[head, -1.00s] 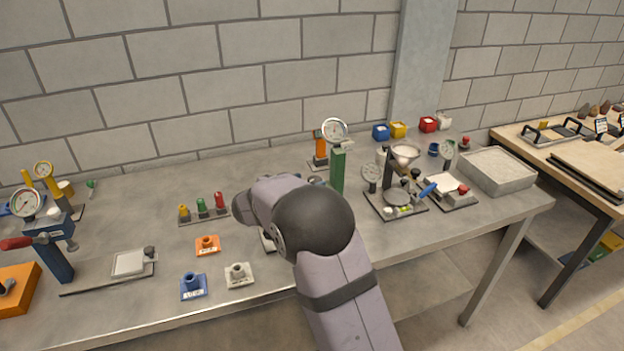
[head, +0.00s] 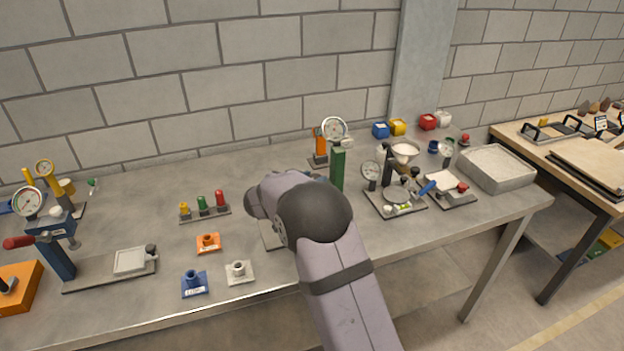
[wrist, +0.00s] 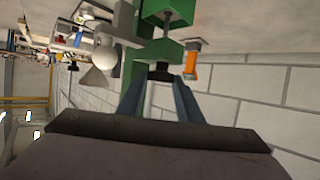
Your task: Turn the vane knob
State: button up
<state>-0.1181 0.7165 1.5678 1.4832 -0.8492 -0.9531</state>
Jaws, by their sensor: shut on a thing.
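The green stand (head: 338,170) is upright on the bench behind my arm in the head view, with its lower part hidden. In the wrist view its green body (wrist: 170,48) fills the top middle, and a black knob (wrist: 160,72) sticks out from it toward me. I take this to be the vane knob. My gripper (wrist: 160,85) has its two blue-grey fingers on either side of the knob, shut on it. The contact is partly hidden by the fingers. In the head view my arm covers the gripper and the knob.
A round dial (head: 334,129) and an orange stand (head: 320,146) are close behind the green stand. A funnel apparatus (head: 404,152) stands to its right. Small coloured fittings, including an orange one (head: 208,242), lie left of my arm.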

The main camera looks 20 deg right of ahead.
jog(key=shift+a+r+m+g+h+p, duration=0.1)
jog(key=shift+r+m+g+h+p, duration=0.2)
jog(key=shift+p, duration=0.9)
jog(key=shift+m+g+p, duration=0.3)
jog(key=shift+p, duration=0.2)
jog(key=shift+w+a+f+m+g+h+p, duration=0.1)
jog(key=shift+w+f+m+g+h+p, duration=0.1)
jog(key=shift+m+g+h+p, duration=0.65)
jog(key=shift+w+f+m+g+h, duration=0.15)
jog(key=shift+m+g+h, duration=0.1)
jog(key=shift+m+g, duration=0.4)
jog(key=shift+m+g+b, duration=0.45)
jog(key=shift+m+g, duration=0.35)
jog(key=shift+g, duration=0.1)
jog(key=o, duration=1)
jog(key=shift+o, duration=0.2)
